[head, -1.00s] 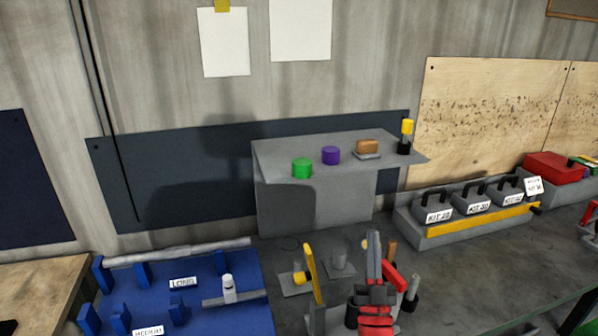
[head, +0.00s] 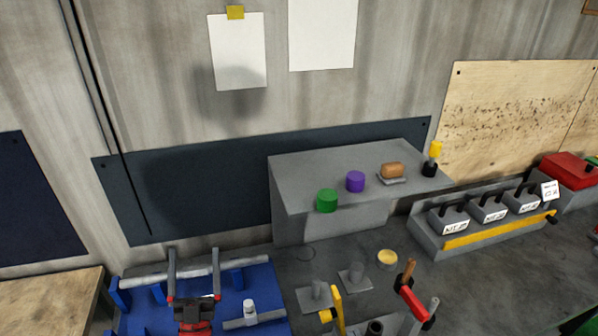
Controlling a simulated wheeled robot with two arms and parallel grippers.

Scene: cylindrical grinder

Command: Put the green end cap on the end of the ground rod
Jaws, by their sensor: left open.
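The green end cap (head: 327,200) sits upright at the front left edge of a raised grey shelf (head: 300,172). A long grey rod (head: 138,278) lies across the back of a blue rack (head: 265,296); I cannot tell whether it is the ground rod. My left gripper (head: 193,272) is open, its two dark fingers spread and pointing to the back, in front of and over the rod in the picture. I cannot tell whether it touches the rod. The gripper is well left of the green cap. My right gripper is not in view.
A purple cap (head: 355,181), a brown block (head: 392,170) and a yellow-topped black item (head: 431,163) stand on the shelf. Grey posts (head: 353,277), a yellow disc (head: 387,258) and a red-handled fixture (head: 411,301) are in front.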

